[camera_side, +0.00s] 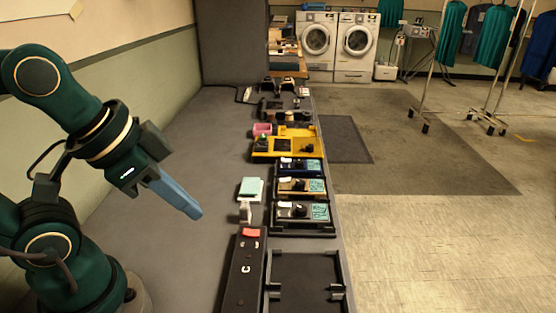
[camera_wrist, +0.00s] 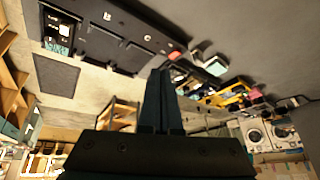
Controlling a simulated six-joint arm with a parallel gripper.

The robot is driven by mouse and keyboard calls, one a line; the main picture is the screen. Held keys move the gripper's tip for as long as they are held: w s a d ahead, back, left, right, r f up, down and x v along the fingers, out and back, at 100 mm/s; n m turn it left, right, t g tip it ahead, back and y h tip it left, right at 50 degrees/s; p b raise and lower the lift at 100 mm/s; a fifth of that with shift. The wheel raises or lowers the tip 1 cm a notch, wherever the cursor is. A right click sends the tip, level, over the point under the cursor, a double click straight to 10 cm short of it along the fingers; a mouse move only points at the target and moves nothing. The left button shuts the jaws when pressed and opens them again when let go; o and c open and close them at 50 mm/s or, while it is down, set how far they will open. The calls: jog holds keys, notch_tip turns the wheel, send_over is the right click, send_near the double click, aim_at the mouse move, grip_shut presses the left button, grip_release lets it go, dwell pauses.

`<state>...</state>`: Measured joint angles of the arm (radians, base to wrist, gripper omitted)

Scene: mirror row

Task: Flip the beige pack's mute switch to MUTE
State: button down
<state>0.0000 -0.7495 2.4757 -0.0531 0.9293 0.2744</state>
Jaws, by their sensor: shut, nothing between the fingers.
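The beige pack (camera_side: 291,187) sits in the row of packs at the middle of the side view, between a dark blue pack (camera_side: 291,168) and a dark grey pack (camera_side: 290,212). It has a teal label at its right end and a dark knob. Its mute switch is too small to make out. My gripper (camera_side: 194,212) is to the left of the row, raised above the grey bench, with its blue fingers together and empty. In the wrist view my gripper (camera_wrist: 160,72) points up the frame, fingers together. I cannot pick out the beige pack there.
A long black panel with a red button (camera_side: 250,233) and an empty black tray (camera_side: 305,256) lie nearer. A pale teal pad (camera_side: 251,187) stands left of the packs. A yellow unit (camera_side: 270,146) and a pink container (camera_side: 262,129) are beyond. The bench's left side is clear.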

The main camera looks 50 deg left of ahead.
jog(key=w+r+m+g+h, duration=0.1)
jog(key=w+r+m+h, duration=0.2)
jog(key=w+m, duration=0.3)
jog(key=w+r+m+h, duration=0.3)
jog(key=w+m, duration=0.1)
jog(key=w, duration=0.4)
jog(key=w+a+f+n+t, duration=0.1)
jog(key=w+a+f+n, duration=0.1)
jog(key=a, duration=0.6)
jog(key=w+a+f+n+t+h, duration=0.1)
jog(key=w+a+f, duration=0.3)
jog(key=a+f, duration=0.2)
jog(key=a, duration=0.2)
jog(key=shift+w+a+n+t, duration=0.4)
